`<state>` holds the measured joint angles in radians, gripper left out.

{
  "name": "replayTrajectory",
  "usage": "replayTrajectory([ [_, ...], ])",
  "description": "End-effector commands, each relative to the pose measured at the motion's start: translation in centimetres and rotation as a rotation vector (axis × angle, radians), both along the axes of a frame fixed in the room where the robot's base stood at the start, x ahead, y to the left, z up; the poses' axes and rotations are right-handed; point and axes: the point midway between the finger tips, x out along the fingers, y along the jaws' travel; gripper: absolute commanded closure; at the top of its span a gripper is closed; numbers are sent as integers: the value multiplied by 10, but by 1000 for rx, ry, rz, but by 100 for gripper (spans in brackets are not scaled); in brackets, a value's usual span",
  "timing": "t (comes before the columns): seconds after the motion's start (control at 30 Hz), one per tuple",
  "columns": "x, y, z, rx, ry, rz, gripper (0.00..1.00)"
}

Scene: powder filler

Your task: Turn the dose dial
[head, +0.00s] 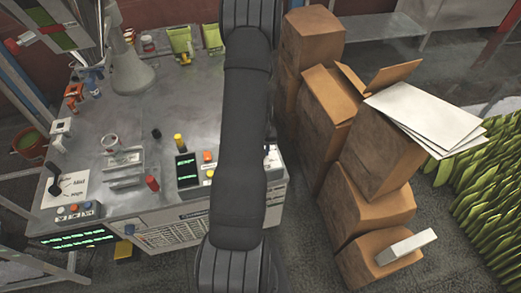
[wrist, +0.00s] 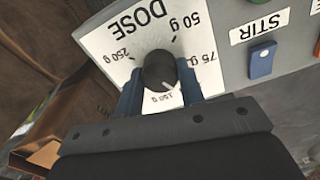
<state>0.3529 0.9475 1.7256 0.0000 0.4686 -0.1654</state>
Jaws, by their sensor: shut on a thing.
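The dose dial (wrist: 160,70) is a round black knob with a white pointer line, on a white plate (wrist: 112,45) marked DOSE, which appears upside down in the wrist view. Around it are the marks 50 g, 75 g, 150 g and 250 g. The pointer line faces down and slightly right, close to the 150 g mark. My gripper (wrist: 160,86) has its blue fingers on either side of the knob and is shut on it. In the head view my arm covers the middle of the scene, and neither the dial nor my gripper shows.
A blue button (wrist: 262,61) labelled STIR sits beside the dose plate. In the head view, the grey workbench (head: 190,105) carries containers and controls, including a red knob (head: 152,183). Cardboard boxes (head: 375,160) are stacked to the right of my arm.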

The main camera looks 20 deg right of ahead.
Motion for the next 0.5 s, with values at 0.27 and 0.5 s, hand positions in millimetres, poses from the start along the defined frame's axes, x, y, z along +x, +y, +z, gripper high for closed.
replayTrajectory([
  [0.27, 0, 0, 0, 0, 0, 14, 87],
  [0.5, 0, 0, 0, 0, 0, 13, 59],
])
